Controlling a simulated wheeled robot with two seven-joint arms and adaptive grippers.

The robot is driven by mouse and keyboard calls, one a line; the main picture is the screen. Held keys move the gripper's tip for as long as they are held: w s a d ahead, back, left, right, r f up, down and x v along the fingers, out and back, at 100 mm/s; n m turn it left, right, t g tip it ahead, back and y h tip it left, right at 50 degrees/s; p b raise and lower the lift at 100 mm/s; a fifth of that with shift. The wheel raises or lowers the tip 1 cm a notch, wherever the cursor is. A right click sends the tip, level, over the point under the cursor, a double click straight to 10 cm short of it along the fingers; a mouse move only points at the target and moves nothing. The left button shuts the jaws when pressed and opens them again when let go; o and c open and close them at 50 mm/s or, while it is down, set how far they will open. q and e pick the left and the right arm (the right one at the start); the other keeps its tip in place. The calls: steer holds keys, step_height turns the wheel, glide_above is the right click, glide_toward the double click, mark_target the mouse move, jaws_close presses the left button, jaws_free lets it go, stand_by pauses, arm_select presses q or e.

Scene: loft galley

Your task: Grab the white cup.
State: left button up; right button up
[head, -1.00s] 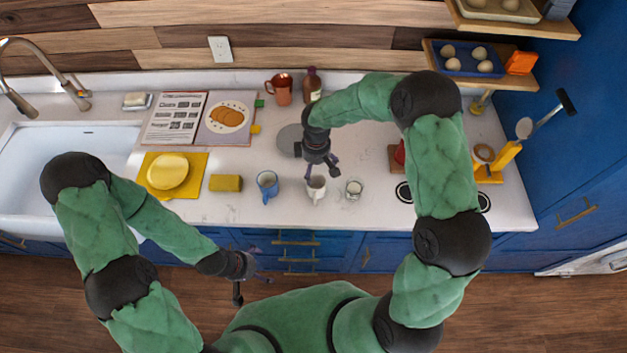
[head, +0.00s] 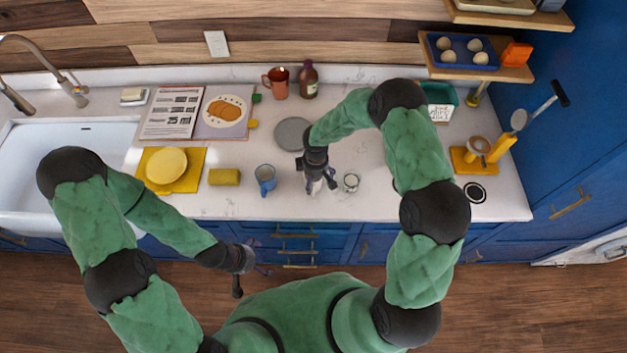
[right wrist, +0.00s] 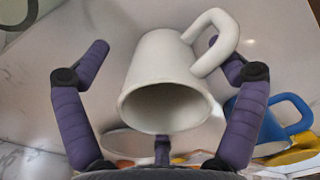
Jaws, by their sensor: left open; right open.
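The white cup (head: 312,187) stands on the counter near its front edge, mostly hidden under my right gripper (head: 320,184) in the head view. In the right wrist view the white cup (right wrist: 165,85) is between the spread purple fingers of my right gripper (right wrist: 157,55), its mouth toward the camera. Its handle (right wrist: 218,38) points to the upper right, close to the right finger and overlapping it in the picture. The gripper is open around the cup, with a gap at the left finger. My left gripper (head: 246,272) is open and empty, in front of the counter.
A blue mug (head: 265,180) stands left of the cup and a small glass jar (head: 351,182) close on its right. A grey disc (head: 292,134) lies behind. A yellow sponge (head: 225,177) and yellow plate (head: 166,166) are further left.

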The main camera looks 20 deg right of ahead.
steer(key=shift+c, duration=0.6)
steer(key=c, duration=1.3)
steer(key=shift+o, duration=0.2)
steer(key=shift+r, duration=0.1)
